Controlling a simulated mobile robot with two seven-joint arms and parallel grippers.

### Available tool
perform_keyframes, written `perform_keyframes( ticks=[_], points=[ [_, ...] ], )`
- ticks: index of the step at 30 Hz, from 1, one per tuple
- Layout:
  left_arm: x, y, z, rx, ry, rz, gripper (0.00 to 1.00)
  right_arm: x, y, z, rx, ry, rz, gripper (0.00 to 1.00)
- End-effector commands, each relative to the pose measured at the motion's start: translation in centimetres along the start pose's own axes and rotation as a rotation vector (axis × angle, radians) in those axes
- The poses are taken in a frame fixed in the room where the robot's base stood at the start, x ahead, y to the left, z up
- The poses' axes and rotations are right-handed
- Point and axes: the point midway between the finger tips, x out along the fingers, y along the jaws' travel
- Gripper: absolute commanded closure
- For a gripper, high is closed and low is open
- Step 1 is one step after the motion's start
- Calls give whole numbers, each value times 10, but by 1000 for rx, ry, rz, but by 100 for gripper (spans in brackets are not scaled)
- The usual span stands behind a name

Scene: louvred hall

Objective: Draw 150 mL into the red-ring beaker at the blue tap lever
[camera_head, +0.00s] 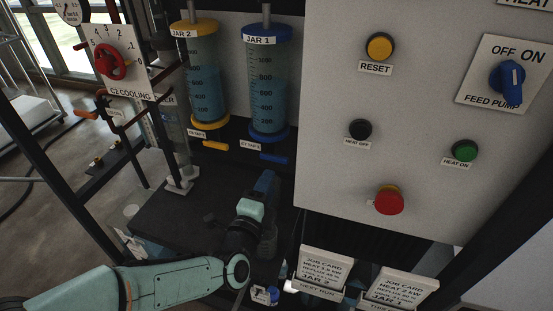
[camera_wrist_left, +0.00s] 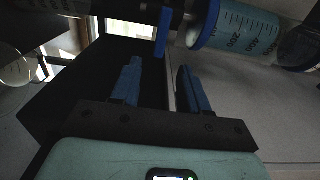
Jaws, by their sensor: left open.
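The blue tap lever (camera_head: 274,158) sticks out below JAR 1 (camera_head: 267,85), which has blue caps and bluish liquid. In the left wrist view the blue lever (camera_wrist_left: 163,32) is just beyond the fingertips. My left gripper (camera_head: 268,182) is below and in front of the lever, apart from it. Its two blue fingers (camera_wrist_left: 160,85) are open with nothing between them. My right gripper is not in view.
JAR 2 (camera_head: 204,75) with its yellow lever (camera_head: 215,145) stands left of JAR 1. A panel (camera_head: 330,130) with buttons and a blue feed pump knob (camera_head: 507,78) closes off the right. Job cards (camera_head: 325,268) stand below it. The dark bench (camera_head: 180,222) is mostly bare.

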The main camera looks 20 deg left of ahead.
Motion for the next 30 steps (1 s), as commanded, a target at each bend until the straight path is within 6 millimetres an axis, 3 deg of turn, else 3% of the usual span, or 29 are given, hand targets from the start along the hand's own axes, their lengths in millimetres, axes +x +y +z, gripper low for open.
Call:
perform_keyframes(
  ticks=[5, 20, 30],
  points=[
    [12, 0, 0, 2, 0, 0, 55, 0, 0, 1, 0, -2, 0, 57],
    [80, 1, 0, -1, -1, 0, 55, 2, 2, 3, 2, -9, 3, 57],
    [89, -1, 0, 0, 1, 0, 55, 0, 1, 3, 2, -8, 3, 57]
  ],
)
